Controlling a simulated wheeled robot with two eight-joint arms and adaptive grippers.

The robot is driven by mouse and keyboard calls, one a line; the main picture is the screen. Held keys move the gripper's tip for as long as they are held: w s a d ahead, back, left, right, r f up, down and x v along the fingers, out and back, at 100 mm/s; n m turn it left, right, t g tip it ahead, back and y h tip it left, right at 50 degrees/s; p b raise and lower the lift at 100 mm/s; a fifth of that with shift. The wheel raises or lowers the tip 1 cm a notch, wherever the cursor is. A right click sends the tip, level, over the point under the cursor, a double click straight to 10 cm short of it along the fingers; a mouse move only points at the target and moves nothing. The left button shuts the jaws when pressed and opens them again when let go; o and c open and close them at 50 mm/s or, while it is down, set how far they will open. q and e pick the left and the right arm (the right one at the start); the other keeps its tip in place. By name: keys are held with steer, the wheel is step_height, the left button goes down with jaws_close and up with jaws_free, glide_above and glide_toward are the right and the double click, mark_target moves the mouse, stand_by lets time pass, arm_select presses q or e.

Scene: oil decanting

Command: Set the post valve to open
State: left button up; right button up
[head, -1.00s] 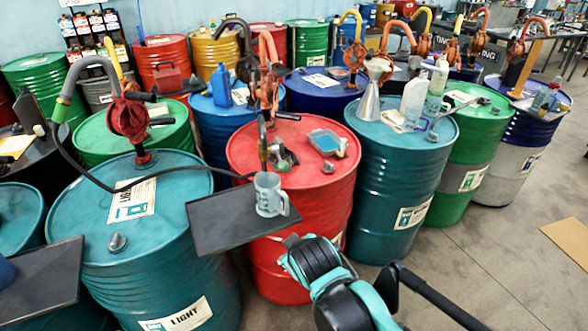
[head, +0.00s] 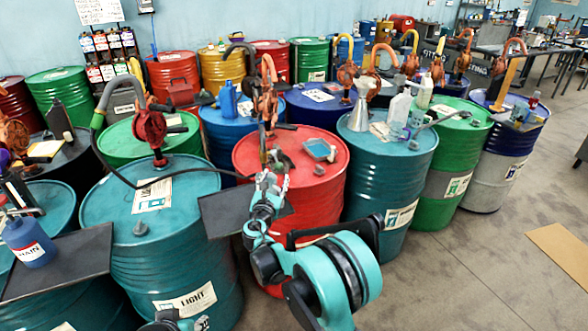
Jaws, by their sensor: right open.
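A slim upright post with a valve and spout (head: 263,146) stands at the front of the red drum (head: 330,205). A dark hose runs to it from the red pump (head: 150,127) on the teal drum (head: 190,185). The valve is small here, and its handle setting cannot be told. My right gripper (head: 267,183) is open, just below and in front of the post, over the dark tray (head: 223,215). I cannot tell whether it touches the post. The grey measuring jug is hidden behind the gripper or cannot be picked out.
A blue bottle (head: 27,242) stands on another dark tray (head: 60,265) at the left. A blue-topped dish (head: 319,149) lies on the red drum. A metal funnel (head: 359,112) and bottles (head: 398,108) stand on the teal drum to the right.

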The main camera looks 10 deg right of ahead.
mark_target(278, 169)
steer(key=shift+w+f, duration=0.1)
steer(key=shift+w, duration=0.15)
steer(key=b+x, duration=0.1)
steer(key=x, duration=0.6)
steer(key=shift+w+b, duration=0.3)
jaws_close()
